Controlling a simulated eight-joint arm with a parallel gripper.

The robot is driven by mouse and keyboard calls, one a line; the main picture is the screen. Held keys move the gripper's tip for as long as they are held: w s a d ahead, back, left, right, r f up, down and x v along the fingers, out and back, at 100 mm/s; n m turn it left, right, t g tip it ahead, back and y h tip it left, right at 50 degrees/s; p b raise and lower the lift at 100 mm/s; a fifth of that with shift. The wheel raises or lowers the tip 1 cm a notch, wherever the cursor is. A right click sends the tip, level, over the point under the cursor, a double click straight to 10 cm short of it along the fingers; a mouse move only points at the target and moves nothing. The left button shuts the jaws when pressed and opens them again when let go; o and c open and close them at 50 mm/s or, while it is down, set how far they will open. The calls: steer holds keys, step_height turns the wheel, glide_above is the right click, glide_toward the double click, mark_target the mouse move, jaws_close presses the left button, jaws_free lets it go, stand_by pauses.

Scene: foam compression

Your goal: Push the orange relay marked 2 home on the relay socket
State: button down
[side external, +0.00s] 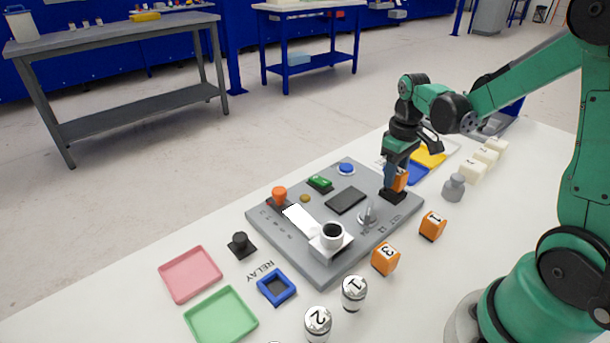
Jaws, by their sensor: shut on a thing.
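My gripper (396,180) points down over the far right corner of the grey panel (290,259). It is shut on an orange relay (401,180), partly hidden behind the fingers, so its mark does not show. The relay is upright, directly above the black relay socket (394,196) on the panel. I cannot tell from this view whether it is touching or fully seated. Two other orange relays stand on the white table: one marked 1 (432,226) and one marked 3 (385,259).
A grey weight (453,188) and white blocks (473,171) stand to the right. Pink (190,274) and green (221,317) trays lie at front left.

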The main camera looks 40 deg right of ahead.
steer(key=shift+f, duration=0.6)
steer(key=shift+c, duration=2.1)
jaws_free()
steer(key=shift+a+r, duration=0.1)
steer(key=shift+r, duration=2.7)
steer(key=s+a+r+t, duration=0.1)
steer(key=a+r+t, duration=0.1)
steer(key=a, duration=0.4)
steer(key=s+a+r+t, duration=0.1)
steer(key=a+r+t, duration=0.1)
steer(key=a+t, duration=0.3)
steer(key=shift+a, duration=1.2)
